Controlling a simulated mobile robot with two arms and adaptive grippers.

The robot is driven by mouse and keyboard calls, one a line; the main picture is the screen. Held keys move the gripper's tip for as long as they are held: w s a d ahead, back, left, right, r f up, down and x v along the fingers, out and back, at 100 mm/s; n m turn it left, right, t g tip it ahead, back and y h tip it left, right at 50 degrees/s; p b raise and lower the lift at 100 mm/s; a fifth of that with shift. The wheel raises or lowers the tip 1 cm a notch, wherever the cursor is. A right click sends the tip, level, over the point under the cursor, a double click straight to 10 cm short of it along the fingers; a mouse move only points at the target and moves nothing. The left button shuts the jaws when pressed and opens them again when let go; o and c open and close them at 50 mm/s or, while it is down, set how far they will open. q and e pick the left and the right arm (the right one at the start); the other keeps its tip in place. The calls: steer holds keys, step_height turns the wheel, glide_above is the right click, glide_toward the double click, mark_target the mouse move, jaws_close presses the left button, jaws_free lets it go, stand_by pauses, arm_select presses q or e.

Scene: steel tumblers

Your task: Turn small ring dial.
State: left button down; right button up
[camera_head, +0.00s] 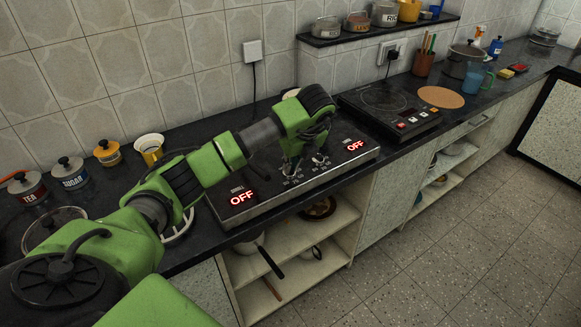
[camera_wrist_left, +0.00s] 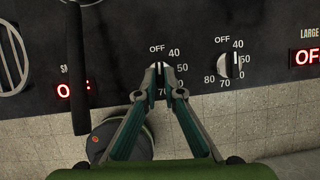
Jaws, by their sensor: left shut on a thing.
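The small ring dial (camera_wrist_left: 159,67) is on the front of the black hob, left of the other dial, and is mostly hidden by my fingers. My left gripper (camera_wrist_left: 160,73) is shut on it. In the head view my left gripper (camera_head: 291,164) comes down on the panel from above. The small ring display (camera_head: 241,198) glows red OFF; it also shows partly covered in the left wrist view (camera_wrist_left: 64,91). The large ring dial (camera_wrist_left: 231,66) has its white mark pointing up near OFF, and its display (camera_head: 355,145) also reads OFF. My right gripper is out of view.
A black rod-like handle (camera_wrist_left: 77,75) crosses the left wrist view beside the small display. A second hob (camera_head: 385,105) stands farther right on the dark counter. Tea and sugar jars (camera_head: 70,175) stand at left. Open shelves (camera_head: 345,225) lie below the hob.

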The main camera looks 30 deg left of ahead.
arm_select(q)
steer(key=shift+w+n, duration=0.1)
steer(key=shift+n, duration=0.5)
steer(key=c, duration=2.2)
jaws_free()
steer(key=shift+o, duration=0.2)
steer(key=v, duration=1.2)
steer(key=shift+w+d, duration=0.1)
